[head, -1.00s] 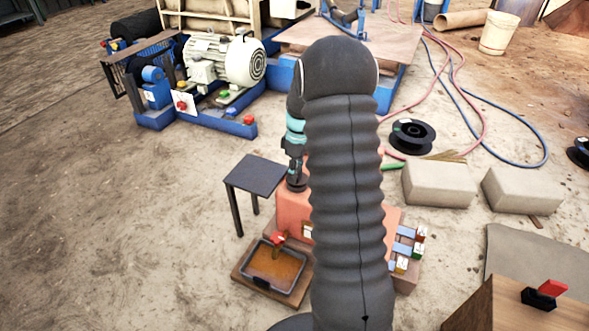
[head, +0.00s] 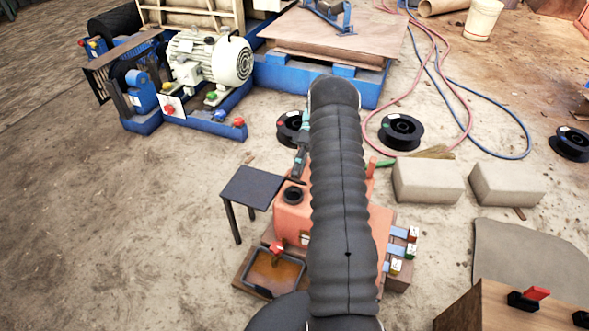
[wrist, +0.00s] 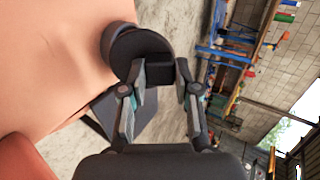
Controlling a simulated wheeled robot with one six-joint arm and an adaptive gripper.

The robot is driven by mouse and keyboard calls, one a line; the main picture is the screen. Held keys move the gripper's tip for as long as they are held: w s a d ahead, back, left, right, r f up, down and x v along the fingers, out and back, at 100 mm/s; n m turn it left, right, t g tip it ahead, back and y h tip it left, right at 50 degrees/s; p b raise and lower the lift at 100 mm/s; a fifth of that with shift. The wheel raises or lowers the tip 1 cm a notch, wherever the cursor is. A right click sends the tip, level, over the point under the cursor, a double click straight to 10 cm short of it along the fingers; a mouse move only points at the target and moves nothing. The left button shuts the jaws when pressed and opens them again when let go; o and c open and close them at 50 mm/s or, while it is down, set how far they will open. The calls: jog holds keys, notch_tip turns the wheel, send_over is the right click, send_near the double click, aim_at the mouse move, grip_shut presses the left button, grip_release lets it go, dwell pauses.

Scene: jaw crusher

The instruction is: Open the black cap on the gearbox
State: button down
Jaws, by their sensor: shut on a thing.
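The gearbox (head: 291,222) is a salmon-coloured box near the middle of the head view, partly hidden behind my arm. A round dark neck (head: 292,195) with a visible opening stands on its top. In the wrist view, the black cap (wrist: 138,46) is a round disc with a block-like grip, tilted up beside the dark rim on the gearbox (wrist: 50,60). My gripper (wrist: 162,76) is shut on the cap's grip. In the head view my gripper is small, behind the neck, and partly hidden by my arm. Whether the cap still touches the rim is unclear.
A small dark table (head: 252,187) stands just left of the gearbox. A tray of brown liquid (head: 275,270) lies in front. Coloured-tagged blocks (head: 401,252) sit to the right. Black spools (head: 400,131) and pale blocks (head: 428,180) lie farther back. Floor at left is clear.

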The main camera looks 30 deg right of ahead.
jog(key=shift+w+d+g+y, duration=0.25)
jog(key=shift+g+y, duration=0.15)
jog(key=shift+y, duration=0.1)
